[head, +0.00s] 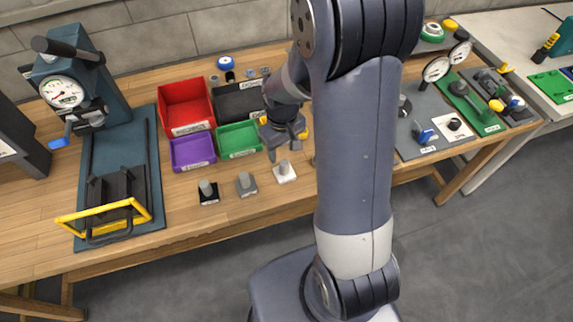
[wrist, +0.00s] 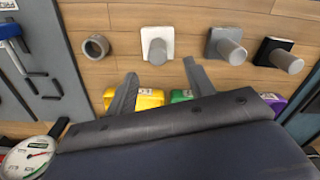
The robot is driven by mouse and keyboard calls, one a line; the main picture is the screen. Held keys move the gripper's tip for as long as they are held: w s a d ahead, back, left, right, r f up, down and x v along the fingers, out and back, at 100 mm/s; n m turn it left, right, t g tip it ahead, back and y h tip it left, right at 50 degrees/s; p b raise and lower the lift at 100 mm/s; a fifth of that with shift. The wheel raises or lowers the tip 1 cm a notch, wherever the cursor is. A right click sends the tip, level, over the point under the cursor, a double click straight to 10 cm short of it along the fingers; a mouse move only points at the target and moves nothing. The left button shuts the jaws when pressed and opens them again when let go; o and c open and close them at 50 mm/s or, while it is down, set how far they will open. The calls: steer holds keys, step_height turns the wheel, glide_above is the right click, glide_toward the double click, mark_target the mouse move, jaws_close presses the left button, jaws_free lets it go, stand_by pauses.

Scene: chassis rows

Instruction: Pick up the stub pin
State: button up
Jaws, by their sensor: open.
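Three grey cylindrical pins stand on small square bases at the bench front: one on a white base (head: 284,171), one on a grey base (head: 246,184), one on a black base (head: 208,191). I cannot tell from their labels which is the stub pin. In the wrist view they are the white-base pin (wrist: 157,47), the grey-base pin (wrist: 230,48) and the black-base pin (wrist: 284,59). My gripper (head: 284,152) is open and empty, above the bench just behind the white-base pin. In the wrist view my gripper's (wrist: 161,77) fingers point towards that pin, apart from it.
A grey ring (wrist: 95,46) lies beside the white-base pin. Red (head: 186,104), purple (head: 193,152) and green (head: 239,140) bins stand behind the pins. A press (head: 84,84) is at left; gauges and a grey tool mat (head: 425,124) are at right. My arm hides the middle.

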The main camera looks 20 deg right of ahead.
mark_target(284, 162)
steer(key=shift+d+f+p, duration=0.2)
steer(key=shift+f+p, duration=0.55)
steer(key=shift+f, duration=3.05)
steer(key=shift+c, duration=0.5)
jaws_close()
